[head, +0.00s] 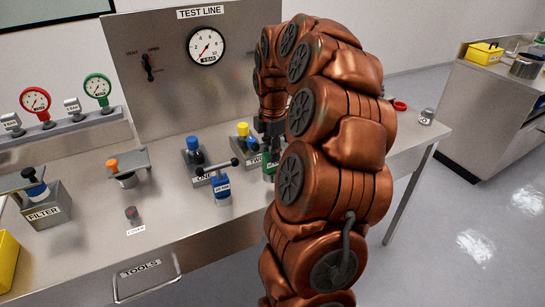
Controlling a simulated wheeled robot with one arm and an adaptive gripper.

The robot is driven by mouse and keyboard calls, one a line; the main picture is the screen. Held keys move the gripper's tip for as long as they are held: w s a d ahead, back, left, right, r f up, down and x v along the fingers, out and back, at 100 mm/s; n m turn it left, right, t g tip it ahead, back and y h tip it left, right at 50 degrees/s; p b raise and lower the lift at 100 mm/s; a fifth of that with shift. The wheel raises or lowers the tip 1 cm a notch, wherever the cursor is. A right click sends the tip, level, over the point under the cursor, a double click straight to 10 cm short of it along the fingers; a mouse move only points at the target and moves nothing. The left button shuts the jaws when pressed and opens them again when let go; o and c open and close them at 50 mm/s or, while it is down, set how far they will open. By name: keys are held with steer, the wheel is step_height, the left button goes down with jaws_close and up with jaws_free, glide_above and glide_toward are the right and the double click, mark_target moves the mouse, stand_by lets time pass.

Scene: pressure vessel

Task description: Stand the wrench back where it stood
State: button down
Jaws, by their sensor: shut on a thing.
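My gripper (272,143) is dark, points down and is shut at the back right of the bench, partly hidden by my own copper arm. Just under its fingers is a green body (268,173) with a white label, which looks like the wrench or its stand. The arm covers its right side. I cannot tell whether its foot touches the bench. A similar blue tool (222,187) with a black ball-ended cross handle stands upright to its left, apart from the gripper.
Blue-capped fitting ONE (194,155) and yellow-capped fitting TWO (244,140) stand close behind. The TEST LINE panel (175,65) rises at the back. An orange-knobbed fitting (122,172), the FILTER block (45,205) and a small COVER knob (131,214) are left. The front middle is clear.

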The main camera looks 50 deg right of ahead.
steer(key=shift+d, duration=0.15)
steer(key=shift+w+d, duration=0.1)
steer(key=shift+d, duration=0.1)
steer(key=shift+f+p, duration=0.2)
steer(key=shift+p, duration=0.1)
steer(key=shift+f+p, duration=0.65)
steer(key=shift+f, duration=0.95)
steer(key=shift+f, duration=0.15)
steer(key=c, duration=0.8)
jaws_free()
